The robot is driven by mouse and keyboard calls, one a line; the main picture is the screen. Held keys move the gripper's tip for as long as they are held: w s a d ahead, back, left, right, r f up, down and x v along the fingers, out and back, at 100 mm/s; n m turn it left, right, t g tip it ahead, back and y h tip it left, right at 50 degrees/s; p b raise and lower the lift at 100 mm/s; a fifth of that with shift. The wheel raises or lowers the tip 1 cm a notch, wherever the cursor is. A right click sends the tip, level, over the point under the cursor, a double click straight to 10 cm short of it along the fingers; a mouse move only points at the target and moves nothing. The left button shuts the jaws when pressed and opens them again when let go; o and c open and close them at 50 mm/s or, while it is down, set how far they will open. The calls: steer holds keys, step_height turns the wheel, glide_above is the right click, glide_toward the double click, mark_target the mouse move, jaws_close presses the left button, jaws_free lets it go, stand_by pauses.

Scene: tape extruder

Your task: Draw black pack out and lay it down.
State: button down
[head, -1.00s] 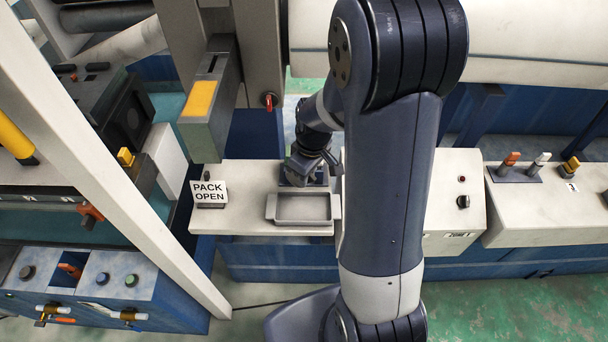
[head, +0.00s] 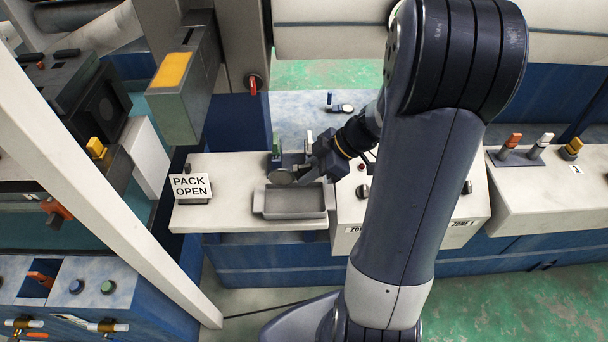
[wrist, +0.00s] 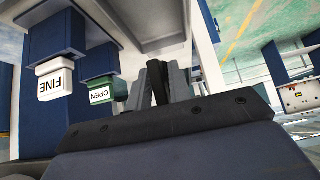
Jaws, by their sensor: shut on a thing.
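My gripper (head: 306,172) is shut on the black pack. In the wrist view a black upright piece of the pack (wrist: 158,84) shows between the two grey fingers. In the head view a dark round disc of the pack (head: 281,177) sticks out left of the fingers, tilted, just above the far edge of the grey tray (head: 290,214). The tray looks empty. Whether pack and tray touch, I cannot tell. Behind stand a green pack (head: 276,147) and a white pack (head: 309,139); in the wrist view their labels read OPEN (wrist: 102,93) and FINE (wrist: 55,84).
A "PACK OPEN" sign (head: 191,187) stands left on the cream bench top (head: 222,215). A control box (head: 352,225) stands close on the right. A grey housing with a yellow panel (head: 172,69) overhangs at left.

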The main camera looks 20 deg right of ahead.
steer(key=shift+s+d+f+y, duration=0.1)
steer(key=shift+f+y, duration=0.2)
steer(key=shift+f+b, duration=1.4)
steer(key=shift+f, duration=1.35)
steer(key=shift+f+b, duration=0.4)
steer(key=shift+b, duration=0.45)
steer(key=c, duration=1.8)
jaws_free()
steer(key=shift+s+d+f+t+y+b, duration=0.1)
steer(key=shift+d+f+t+y+b, duration=0.35)
steer(key=shift+b, duration=1.1)
steer(key=shift+f+t+y+b, duration=0.1)
steer(key=shift+f+y+b, duration=0.15)
steer(key=shift+y+b, duration=0.9)
steer(key=shift+h+b, duration=0.35)
steer(key=shift+h, duration=0.05)
